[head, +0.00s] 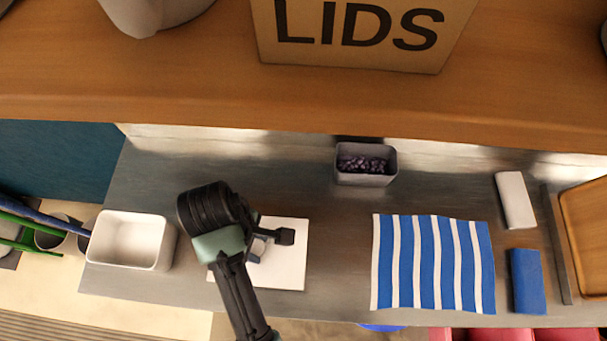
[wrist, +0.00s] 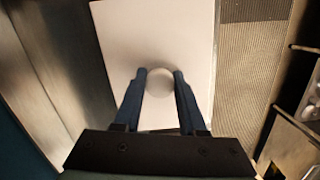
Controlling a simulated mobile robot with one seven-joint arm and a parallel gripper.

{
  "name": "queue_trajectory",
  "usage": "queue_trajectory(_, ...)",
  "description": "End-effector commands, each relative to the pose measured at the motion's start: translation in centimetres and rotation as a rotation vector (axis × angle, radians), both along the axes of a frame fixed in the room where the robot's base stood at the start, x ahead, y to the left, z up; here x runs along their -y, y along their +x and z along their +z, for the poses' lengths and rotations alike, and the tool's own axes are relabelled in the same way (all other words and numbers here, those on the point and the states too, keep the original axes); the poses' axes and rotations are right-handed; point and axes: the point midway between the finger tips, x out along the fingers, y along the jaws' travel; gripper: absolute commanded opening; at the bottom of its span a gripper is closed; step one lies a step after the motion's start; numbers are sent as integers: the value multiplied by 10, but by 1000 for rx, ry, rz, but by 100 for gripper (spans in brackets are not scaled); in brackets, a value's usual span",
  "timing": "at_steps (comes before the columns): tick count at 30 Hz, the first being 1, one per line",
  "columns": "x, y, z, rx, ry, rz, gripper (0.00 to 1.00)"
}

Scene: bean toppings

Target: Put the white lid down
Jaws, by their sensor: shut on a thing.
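The white lid (head: 290,268) is a flat rectangular panel, seen below my gripper in the head view. It also fills the upper middle of the wrist view (wrist: 150,35), with a round knob (wrist: 158,82) on it. My gripper (wrist: 160,80) is shut on that knob, one finger on each side. In the head view my gripper (head: 262,245) and arm cover the lid's left part. The lid lies over the front part of the metal counter (head: 335,225). I cannot tell whether it touches the counter.
An open, empty white container (head: 130,240) stands left of my arm. A grey container of dark beans (head: 366,165) stands at the back. A blue-striped cloth (head: 432,262), a white block (head: 515,200) and a blue block (head: 526,280) lie right. A LIDS box (head: 360,35) sits on the shelf above.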

Motion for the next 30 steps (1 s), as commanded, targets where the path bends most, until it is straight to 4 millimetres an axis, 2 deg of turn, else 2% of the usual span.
queue_trajectory(7, 0, -1, -5, -1, 0, 0, 0)
queue_trajectory(15, 0, -2, -50, -2, -1, 0, 0)
queue_trajectory(20, 0, -1, -65, -2, -1, 0, 0)
queue_trajectory(27, 0, -1, -97, -2, 0, 1, 0)
queue_trajectory(30, 0, -1, -101, 0, 1, 0, 0)
